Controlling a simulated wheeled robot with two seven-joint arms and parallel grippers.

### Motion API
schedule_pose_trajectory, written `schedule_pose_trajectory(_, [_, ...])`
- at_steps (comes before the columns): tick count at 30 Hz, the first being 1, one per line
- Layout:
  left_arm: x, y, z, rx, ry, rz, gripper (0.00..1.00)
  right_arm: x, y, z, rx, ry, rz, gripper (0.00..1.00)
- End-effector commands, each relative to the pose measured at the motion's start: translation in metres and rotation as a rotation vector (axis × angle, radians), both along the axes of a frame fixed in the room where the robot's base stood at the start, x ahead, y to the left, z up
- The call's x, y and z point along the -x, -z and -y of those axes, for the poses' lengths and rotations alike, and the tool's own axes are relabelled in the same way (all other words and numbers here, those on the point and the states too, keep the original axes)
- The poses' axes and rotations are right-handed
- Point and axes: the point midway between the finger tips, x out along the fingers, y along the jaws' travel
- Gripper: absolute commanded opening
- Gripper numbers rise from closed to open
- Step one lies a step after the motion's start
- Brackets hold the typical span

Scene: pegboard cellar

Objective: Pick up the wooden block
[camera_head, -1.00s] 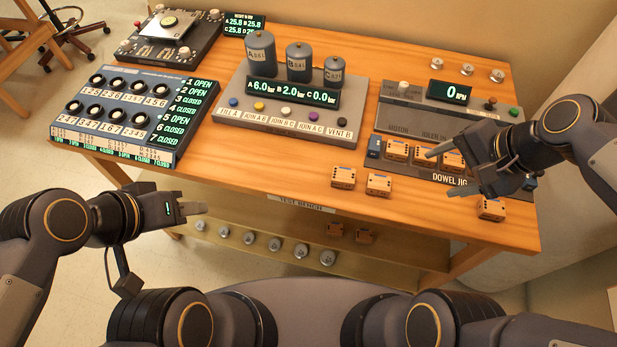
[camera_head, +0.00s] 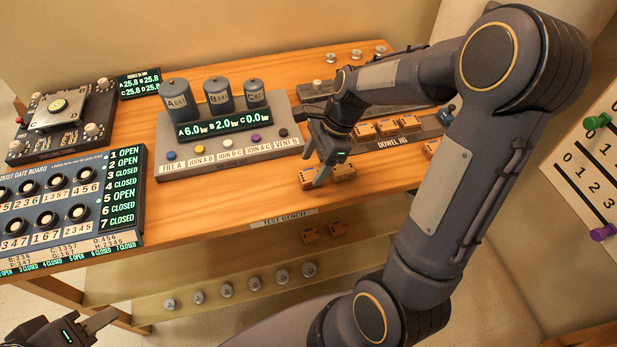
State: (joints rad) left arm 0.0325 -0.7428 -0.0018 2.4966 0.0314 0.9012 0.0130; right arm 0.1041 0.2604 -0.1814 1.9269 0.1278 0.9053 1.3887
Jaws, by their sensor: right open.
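Small orange-tan wooden blocks with dark dots sit on the wooden bench. One block (camera_head: 306,179) is at the front edge, and a second block (camera_head: 343,173) is just right of it. A row of blocks (camera_head: 387,128) stands in the dowel jig (camera_head: 425,133) behind. My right gripper (camera_head: 321,174) is open and points down among the two front blocks, a finger overlapping the gap between them in the picture. I cannot tell whether it touches either. My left gripper (camera_head: 98,322) is low at the left, away from the blocks; its jaw opening is unclear.
A cylinder panel (camera_head: 225,155) stands left of the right gripper. The dust gate board (camera_head: 60,205) and a knobbed device (camera_head: 58,120) are further left. A slider board (camera_head: 590,170) is at far right.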

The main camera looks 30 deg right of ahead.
Motion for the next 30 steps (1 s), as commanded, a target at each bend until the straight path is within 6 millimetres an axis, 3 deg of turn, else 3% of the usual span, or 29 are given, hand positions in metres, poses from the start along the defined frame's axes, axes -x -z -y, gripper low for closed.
schedule_pose_trajectory(6, [0.000, 0.001, 0.000, 0.000, 0.000, 0.000, 0.36, -0.001, 0.025, -0.012, -0.001, -0.001, -0.003, 0.62])
schedule_pose_trajectory(14, [0.000, 0.001, 0.000, 0.000, 0.000, 0.000, 0.36, -0.002, 0.027, -0.013, -0.001, -0.001, 0.001, 0.62])
schedule_pose_trajectory(25, [0.000, 0.001, 0.000, 0.000, 0.000, 0.000, 0.36, -0.002, 0.027, -0.013, 0.000, -0.001, 0.001, 0.15])
schedule_pose_trajectory(30, [0.000, 0.001, 0.000, 0.000, 0.000, 0.000, 0.36, -0.002, 0.027, -0.013, 0.000, -0.001, 0.001, 0.14])
